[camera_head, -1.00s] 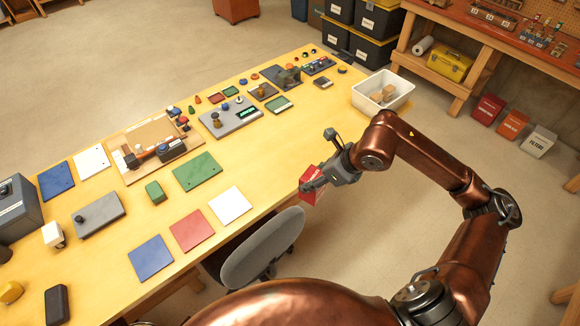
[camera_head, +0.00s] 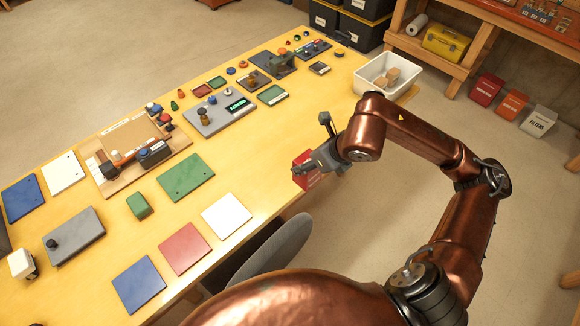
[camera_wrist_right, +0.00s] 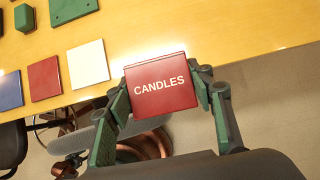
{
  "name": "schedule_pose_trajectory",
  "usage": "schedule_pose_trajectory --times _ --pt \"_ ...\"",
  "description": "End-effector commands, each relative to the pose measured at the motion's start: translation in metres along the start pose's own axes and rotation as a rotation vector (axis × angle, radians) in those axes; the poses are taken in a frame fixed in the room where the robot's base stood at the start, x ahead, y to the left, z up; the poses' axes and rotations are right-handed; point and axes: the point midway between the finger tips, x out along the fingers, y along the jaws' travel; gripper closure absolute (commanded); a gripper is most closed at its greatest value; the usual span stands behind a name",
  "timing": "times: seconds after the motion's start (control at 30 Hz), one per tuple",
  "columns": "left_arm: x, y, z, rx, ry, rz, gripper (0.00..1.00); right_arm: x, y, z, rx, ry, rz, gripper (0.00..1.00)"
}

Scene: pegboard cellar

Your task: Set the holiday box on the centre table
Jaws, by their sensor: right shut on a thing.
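A red box (camera_head: 303,180) lettered "CANDLES" is held by my right gripper (camera_head: 318,163), just off the near edge of the yellow-topped table (camera_head: 250,180). In the right wrist view the red box (camera_wrist_right: 161,84) sits between the two fingers of my right gripper (camera_wrist_right: 166,100), with its lettered face to the camera. Its far edge overlaps the table edge in that view; the height above the table cannot be told. No box lettered "HOLIDAY" is readable. My left gripper is out of view.
White (camera_head: 226,215), red (camera_head: 184,249) and blue (camera_head: 139,284) squares lie along the table's near edge. A white bin (camera_head: 370,78) with blocks stands at its far right end. A grey chair (camera_head: 275,250) stands close. Red (camera_head: 486,89), orange (camera_head: 511,105) and white (camera_head: 539,122) boxes stand on the floor.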

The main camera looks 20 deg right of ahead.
Motion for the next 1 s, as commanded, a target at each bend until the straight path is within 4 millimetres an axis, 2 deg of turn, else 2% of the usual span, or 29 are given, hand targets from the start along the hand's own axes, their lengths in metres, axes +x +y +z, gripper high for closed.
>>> schedule_pose_trajectory --times 0.03,0.1,0.3,0.67,0.8,1.0 --pt "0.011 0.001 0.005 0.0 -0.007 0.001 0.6 0.012 0.0 -0.006 -0.001 0.001 0.002 0.8" --pt "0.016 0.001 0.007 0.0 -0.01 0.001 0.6 0.018 0.001 -0.008 -0.003 0.001 0.002 0.8" --pt "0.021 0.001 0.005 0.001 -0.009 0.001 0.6 0.035 -0.003 -0.002 -0.006 -0.001 0.008 0.8" --pt "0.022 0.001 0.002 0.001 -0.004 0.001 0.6 0.104 -0.045 0.039 -0.01 0.0 0.011 0.8" --pt "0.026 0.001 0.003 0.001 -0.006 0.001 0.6 0.136 -0.056 0.037 -0.01 0.002 0.012 0.8" --pt "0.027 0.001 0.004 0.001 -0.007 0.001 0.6 0.158 -0.066 0.039 -0.011 -0.001 0.009 0.8"
